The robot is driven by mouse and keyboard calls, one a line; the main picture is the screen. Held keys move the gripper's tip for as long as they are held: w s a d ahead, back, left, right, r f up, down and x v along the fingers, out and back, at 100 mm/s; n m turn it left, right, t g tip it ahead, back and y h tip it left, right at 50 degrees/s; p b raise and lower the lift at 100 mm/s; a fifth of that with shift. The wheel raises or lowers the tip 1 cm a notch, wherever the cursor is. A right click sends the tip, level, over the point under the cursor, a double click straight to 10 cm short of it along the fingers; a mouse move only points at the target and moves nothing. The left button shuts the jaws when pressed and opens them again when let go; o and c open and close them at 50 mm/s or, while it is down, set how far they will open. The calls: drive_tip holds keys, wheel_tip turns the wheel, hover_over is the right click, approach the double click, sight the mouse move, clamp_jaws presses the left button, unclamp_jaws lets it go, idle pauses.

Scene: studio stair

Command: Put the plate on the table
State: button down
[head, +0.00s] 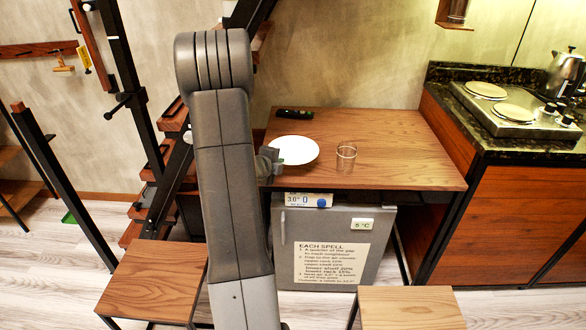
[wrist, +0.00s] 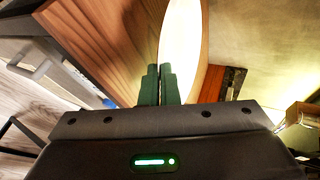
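The white plate (head: 298,149) is over the left part of the wooden table (head: 400,150) in the head view. It shows as a bright narrow oval in the wrist view (wrist: 183,35). My gripper (head: 274,158) is at the plate's left rim, partly hidden by my arm. In the wrist view its two fingers (wrist: 160,72) are close together with the plate's rim between them, so it looks shut on the plate. The plate looks roughly level. I cannot tell whether its underside touches the tabletop.
A clear glass (head: 346,157) stands right of the plate. A dark object (head: 294,113) lies at the table's back left. A small fridge (head: 330,245) is under the table. The table's right side is clear. Stools (head: 155,280) stand in front; a stove counter (head: 505,105) is at right.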

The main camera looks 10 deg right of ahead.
sight(279, 181)
drive_tip(key=shift+f+b, duration=0.45)
drive_tip(key=shift+f, duration=1.85)
drive_tip(key=shift+f, duration=0.2)
drive_tip(key=c, duration=2)
unclamp_jaws()
drive_tip(key=shift+o, duration=0.2)
drive_tip(key=shift+r, duration=0.2)
drive_tip(key=v, duration=1.2)
drive_tip(key=shift+d, duration=0.15)
